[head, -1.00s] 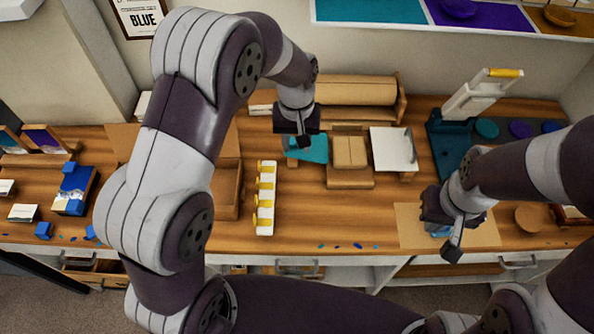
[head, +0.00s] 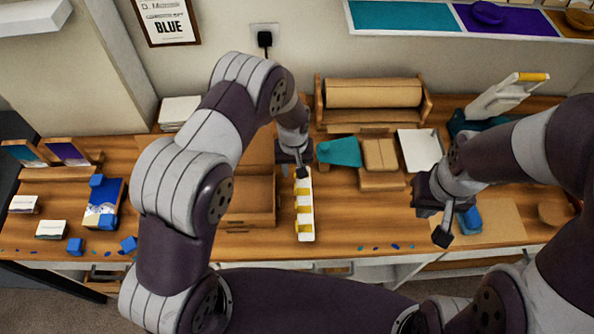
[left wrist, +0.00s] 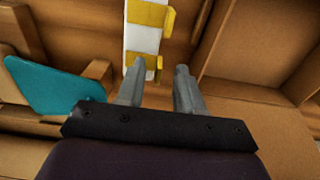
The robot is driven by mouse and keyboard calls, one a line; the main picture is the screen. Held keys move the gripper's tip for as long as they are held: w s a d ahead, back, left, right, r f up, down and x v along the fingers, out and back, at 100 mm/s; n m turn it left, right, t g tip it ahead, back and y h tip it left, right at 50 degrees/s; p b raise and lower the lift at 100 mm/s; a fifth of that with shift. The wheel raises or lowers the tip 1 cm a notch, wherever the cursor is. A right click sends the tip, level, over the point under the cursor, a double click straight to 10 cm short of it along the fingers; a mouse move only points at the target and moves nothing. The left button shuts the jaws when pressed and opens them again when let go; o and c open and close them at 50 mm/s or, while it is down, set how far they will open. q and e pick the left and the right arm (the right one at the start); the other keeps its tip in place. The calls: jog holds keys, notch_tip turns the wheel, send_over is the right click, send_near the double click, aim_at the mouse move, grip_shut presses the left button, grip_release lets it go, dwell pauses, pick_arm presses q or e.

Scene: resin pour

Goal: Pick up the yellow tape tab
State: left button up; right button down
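A white strip (head: 305,228) with several yellow tape tabs (head: 304,208) along it lies on the wooden bench. My left gripper (head: 302,171) is over the far end of the strip. In the left wrist view, the fingers of this gripper (left wrist: 160,67) are apart and nothing is held between them. The nearest yellow tab (left wrist: 151,62) shows at the end of the white strip (left wrist: 144,38), just beyond the fingertips and nearer the left finger. My right gripper (head: 437,212) hangs at the right, beside a blue object (head: 468,221); its fingers are not clear.
A white tray (head: 418,150) is further right. Bare wood lies right of the strip.

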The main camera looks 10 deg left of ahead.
pick_arm(q)
jog(key=shift+d, duration=0.1)
grip_shut()
